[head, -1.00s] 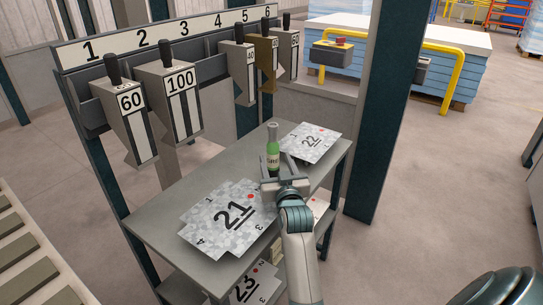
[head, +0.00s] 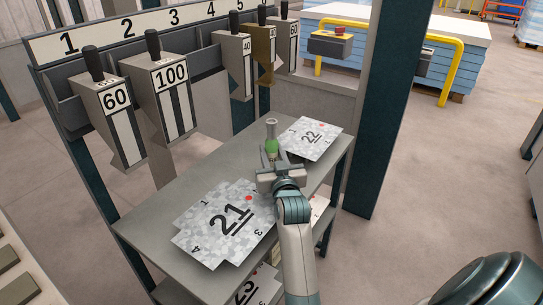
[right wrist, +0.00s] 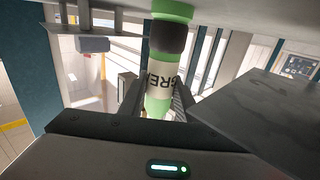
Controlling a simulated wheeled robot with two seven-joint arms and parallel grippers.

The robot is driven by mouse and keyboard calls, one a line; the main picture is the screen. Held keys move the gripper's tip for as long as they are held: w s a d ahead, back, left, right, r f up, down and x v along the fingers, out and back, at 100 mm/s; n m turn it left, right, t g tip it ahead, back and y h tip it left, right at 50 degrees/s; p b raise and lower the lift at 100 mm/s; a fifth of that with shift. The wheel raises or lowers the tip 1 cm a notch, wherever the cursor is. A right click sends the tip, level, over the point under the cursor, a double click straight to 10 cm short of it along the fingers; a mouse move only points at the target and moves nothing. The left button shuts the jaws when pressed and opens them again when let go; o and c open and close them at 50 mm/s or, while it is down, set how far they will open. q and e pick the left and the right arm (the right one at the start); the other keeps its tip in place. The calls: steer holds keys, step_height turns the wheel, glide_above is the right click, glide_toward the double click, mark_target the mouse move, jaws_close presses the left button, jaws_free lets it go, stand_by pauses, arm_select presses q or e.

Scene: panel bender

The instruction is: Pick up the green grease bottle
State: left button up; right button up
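The green grease bottle (head: 271,146) stands upright on the grey table near its back edge, beside the sheet marked 22. My right gripper (head: 271,168) is low at the near side of the bottle and hides its lower part in the head view. In the right wrist view the bottle (right wrist: 158,92), with a dark band and a pale label, is between the two fingers (right wrist: 158,100). The fingers look spread on either side of it; firm contact cannot be made out. My left gripper is not in view.
The grey table (head: 165,218) holds sheet 22 (head: 318,133) right of the bottle and sheet 21 (head: 222,232) in front. A rack (head: 205,65) of numbered tools stands behind on the left. A dark post (head: 380,120) rises behind the table's right side.

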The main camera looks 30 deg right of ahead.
steer(key=shift+c, duration=1.4)
steer(key=shift+r, duration=0.2)
steer(key=shift+r, duration=0.65)
arm_select(q)
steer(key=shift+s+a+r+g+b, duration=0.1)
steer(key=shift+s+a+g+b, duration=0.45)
steer(key=shift+b, duration=0.15)
arm_select(e)
steer(key=s+d, duration=0.3)
steer(key=s, duration=0.5)
steer(key=s+d, duration=0.4)
steer(key=s, duration=0.4)
steer(key=shift+s, duration=0.35)
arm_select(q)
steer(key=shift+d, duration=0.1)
